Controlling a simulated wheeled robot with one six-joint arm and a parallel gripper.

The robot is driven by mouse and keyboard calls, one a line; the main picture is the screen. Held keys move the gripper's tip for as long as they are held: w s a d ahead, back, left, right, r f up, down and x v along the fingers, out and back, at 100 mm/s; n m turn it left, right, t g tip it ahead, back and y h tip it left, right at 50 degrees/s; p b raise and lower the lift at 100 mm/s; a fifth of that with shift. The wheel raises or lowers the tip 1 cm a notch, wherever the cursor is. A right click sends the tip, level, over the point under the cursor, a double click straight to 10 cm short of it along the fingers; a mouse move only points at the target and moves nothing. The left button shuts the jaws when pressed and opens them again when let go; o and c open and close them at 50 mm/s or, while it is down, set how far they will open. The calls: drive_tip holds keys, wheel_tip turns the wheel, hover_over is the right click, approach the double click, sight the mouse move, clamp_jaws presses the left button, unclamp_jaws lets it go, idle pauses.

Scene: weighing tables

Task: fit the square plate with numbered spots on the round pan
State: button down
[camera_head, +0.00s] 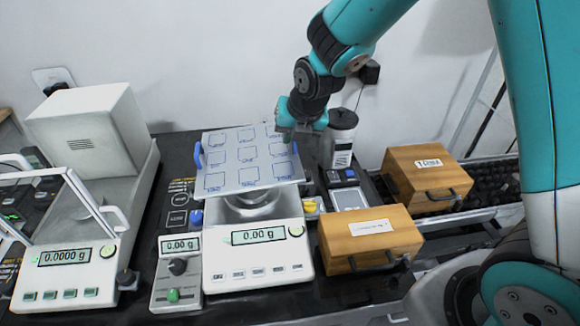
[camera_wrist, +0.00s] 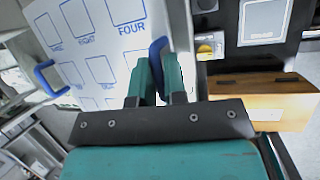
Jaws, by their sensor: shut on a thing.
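The square white plate (camera_head: 232,182) has blue outlined spots with labels and a blue handle on its left edge (camera_head: 198,155). It also shows in the wrist view (camera_wrist: 92,38), where a second blue handle (camera_wrist: 157,48) stands by my fingers. My gripper (camera_head: 297,128) is shut on the plate at this right-hand handle; the fingers show in the wrist view (camera_wrist: 160,78). The plate is over the round pan (camera_head: 250,203) of the middle balance (camera_head: 258,262). Only the pan's front part shows; whether plate and pan touch I cannot tell.
Another balance (camera_head: 70,255) with a glass shield stands at left. A small display box (camera_head: 176,275) stands beside the middle balance. Two wooden boxes (camera_head: 370,238) (camera_head: 425,178) are at right. A dark-lidded canister (camera_head: 342,140) stands close behind the plate's right side.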

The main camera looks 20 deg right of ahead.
wheel_tip(320, 180, down, 10)
drive_tip(key=shift+f+p, duration=0.1)
drive_tip(key=shift+p, duration=0.45)
drive_tip(key=c, duration=1.2)
unclamp_jaws()
drive_tip(key=shift+o, duration=0.2)
drive_tip(key=shift+s, duration=0.1)
drive_tip(key=s+r+m, duration=0.2)
drive_tip(key=s+r, duration=0.1)
drive_tip(key=r, duration=0.2)
drive_tip(key=s+a+r+m+y+b, duration=0.1)
drive_tip(key=s+r+m, duration=0.2)
drive_tip(key=s+r, duration=0.1)
drive_tip(key=s+r+m+g, duration=0.1)
drive_tip(key=s+r+m, duration=0.1)
drive_tip(key=r, duration=0.4)
drive_tip(key=shift+s+a+r+m, duration=0.2)
drive_tip(key=shift+s+a+m, duration=0.2)
drive_tip(key=shift+s, duration=0.3)
drive_tip(key=s+a+r+m+g+y, duration=0.1)
drive_tip(key=s+r+m+g, duration=0.1)
drive_tip(key=s+m, duration=0.6)
drive_tip(key=s+a+r+m+g+y, duration=0.1)
drive_tip(key=s+r+m, duration=0.4)
drive_tip(key=s+m, duration=0.3)
drive_tip(key=shift+s+a+r+m+g, duration=0.2)
drive_tip(key=shift+s+a+m+g, duration=0.15)
drive_tip(key=shift+m, duration=0.65)
